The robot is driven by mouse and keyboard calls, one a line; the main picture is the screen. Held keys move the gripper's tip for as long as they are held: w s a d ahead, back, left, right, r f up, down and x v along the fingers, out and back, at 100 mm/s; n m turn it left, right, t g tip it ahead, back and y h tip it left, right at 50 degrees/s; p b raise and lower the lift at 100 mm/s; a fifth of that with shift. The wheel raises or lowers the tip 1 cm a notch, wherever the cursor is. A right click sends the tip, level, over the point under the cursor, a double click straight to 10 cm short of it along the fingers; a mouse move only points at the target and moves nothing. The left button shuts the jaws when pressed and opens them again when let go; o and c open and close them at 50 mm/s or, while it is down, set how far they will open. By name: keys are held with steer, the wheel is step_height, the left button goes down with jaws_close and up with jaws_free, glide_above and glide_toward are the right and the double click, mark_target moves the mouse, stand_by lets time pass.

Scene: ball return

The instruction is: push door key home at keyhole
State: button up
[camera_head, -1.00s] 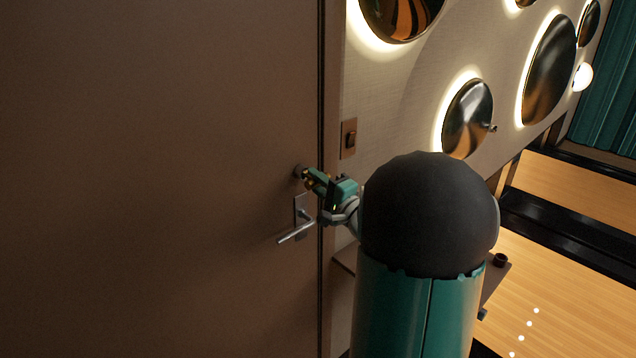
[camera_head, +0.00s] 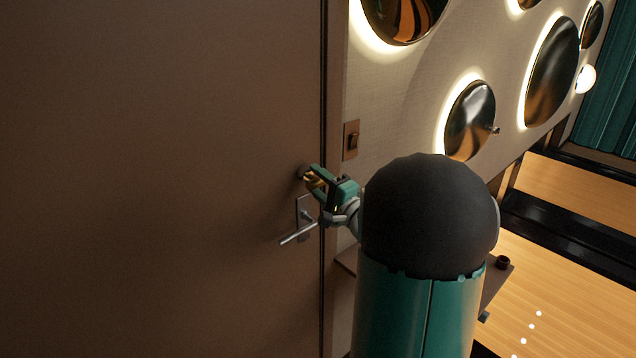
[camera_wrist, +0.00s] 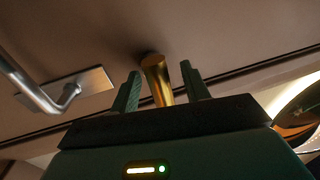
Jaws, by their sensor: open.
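The brown door (camera_head: 160,180) fills the left of the head view. My gripper (camera_head: 310,178) is at the door above the lever handle (camera_head: 297,234). In the wrist view my gripper (camera_wrist: 160,88) is open, one finger on each side of a brass-coloured cylindrical piece (camera_wrist: 157,80), apparently the key, with gaps between it and the fingers. Its far end meets a dark round spot on the door, likely the keyhole. The keyhole itself is hidden, and I cannot tell how deep the key sits. A small round fitting (camera_head: 302,171) shows behind my fingers in the head view.
The lever handle also shows close by at left in the wrist view (camera_wrist: 40,95). A light switch (camera_head: 351,140) is on the wall right of the door edge. Round lit mirrors (camera_head: 468,120) hang further right. Wooden lanes (camera_head: 575,290) lie beyond.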

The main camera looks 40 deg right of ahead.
steer(key=s+f, duration=0.2)
steer(key=s, duration=1.1)
steer(key=shift+s+d+f, duration=0.15)
steer(key=shift+s+f, duration=0.1)
steer(key=shift+f, duration=0.1)
steer(key=w+a+f+n+g+y, duration=0.1)
steer(key=a+n+g+y, duration=0.85)
steer(key=a, duration=1.45)
steer(key=s+a+n+g+h, duration=0.5)
steer(key=s+a+n+h, duration=0.2)
steer(key=s+n+h, duration=0.1)
steer(key=shift+s+a+f+h, duration=0.15)
steer(key=shift+s+h, duration=0.3)
steer(key=shift+h, duration=0.5)
